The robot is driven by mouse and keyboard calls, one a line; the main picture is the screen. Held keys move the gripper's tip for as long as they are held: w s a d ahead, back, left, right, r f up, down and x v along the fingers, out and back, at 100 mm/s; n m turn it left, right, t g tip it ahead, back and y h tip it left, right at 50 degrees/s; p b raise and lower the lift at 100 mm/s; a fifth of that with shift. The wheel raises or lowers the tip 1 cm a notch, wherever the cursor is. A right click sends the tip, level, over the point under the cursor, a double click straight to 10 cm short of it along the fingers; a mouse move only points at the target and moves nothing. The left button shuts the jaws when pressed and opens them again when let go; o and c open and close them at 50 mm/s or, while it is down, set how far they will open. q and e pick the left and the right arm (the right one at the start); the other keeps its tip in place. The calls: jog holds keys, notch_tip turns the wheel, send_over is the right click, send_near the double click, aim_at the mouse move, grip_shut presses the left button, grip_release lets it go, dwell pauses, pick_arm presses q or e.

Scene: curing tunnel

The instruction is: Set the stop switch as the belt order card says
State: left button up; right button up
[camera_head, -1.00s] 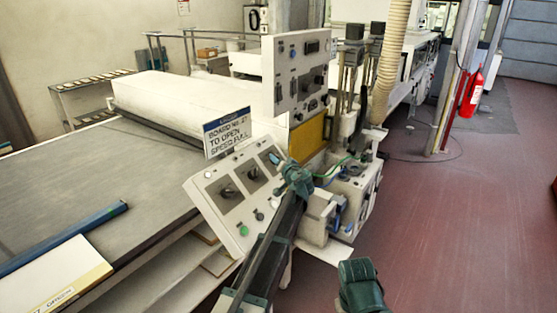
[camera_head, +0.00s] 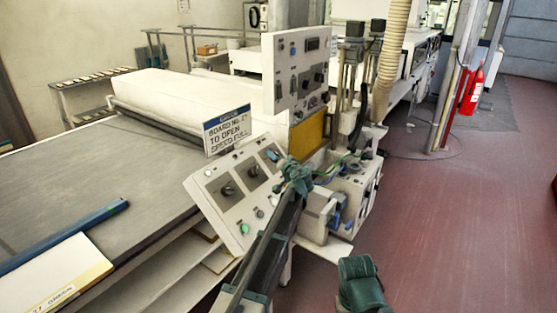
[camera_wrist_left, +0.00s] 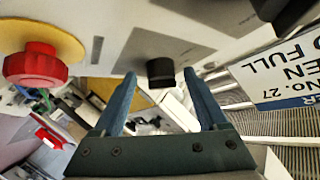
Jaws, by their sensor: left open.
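The belt order card (camera_head: 227,131) stands behind the sloped control panel (camera_head: 212,205) and reads "BOARD No. 27 TO OPEN SPEED FULL". The panel has dark knobs on grey plates, such as one knob (camera_head: 228,190) on the left. I cannot tell which control is the stop switch. My left gripper (camera_head: 297,172) is at the panel's right end. In the left wrist view its open fingers (camera_wrist_left: 158,84) point at a black knob (camera_wrist_left: 161,68), which appears between the tips; contact is not clear. The card (camera_wrist_left: 283,72) shows upside down at right. A green part of my right arm (camera_head: 362,284) shows at the bottom.
A red mushroom button (camera_wrist_left: 36,67) on a yellow disc sits left of my fingers in the wrist view. An upright control panel (camera_head: 283,82) rises behind. A board labelled 27 (camera_head: 62,272) and a blue bar (camera_head: 65,238) lie at left. The red floor (camera_head: 460,230) is clear at right.

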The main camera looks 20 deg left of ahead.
pick_arm(q)
jog(key=p+v, duration=0.2)
jog(key=v, duration=1.2)
jog(key=shift+p, duration=0.3)
jog(key=shift+w, duration=0.1)
jog(key=s+d+f+g+h, duration=0.2)
jog(key=s+f+g, duration=0.2)
jog(key=s+f, duration=0.45)
jog(key=s+d+f+g+h, duration=0.25)
jog(key=s+f+g, duration=0.2)
jog(key=s, duration=0.75)
jog(key=s+d+f+m+g+h, duration=0.1)
jog(key=s+d+f+g, duration=0.1)
jog(key=s+d, duration=0.2)
jog(key=s+d+f+m+g+h, duration=0.2)
jog(key=s+d, duration=0.2)
jog(key=s, duration=0.7)
jog(key=shift+s+f+g, duration=0.35)
jog(key=shift+w+a, duration=0.1)
jog(key=shift+w, duration=0.05)
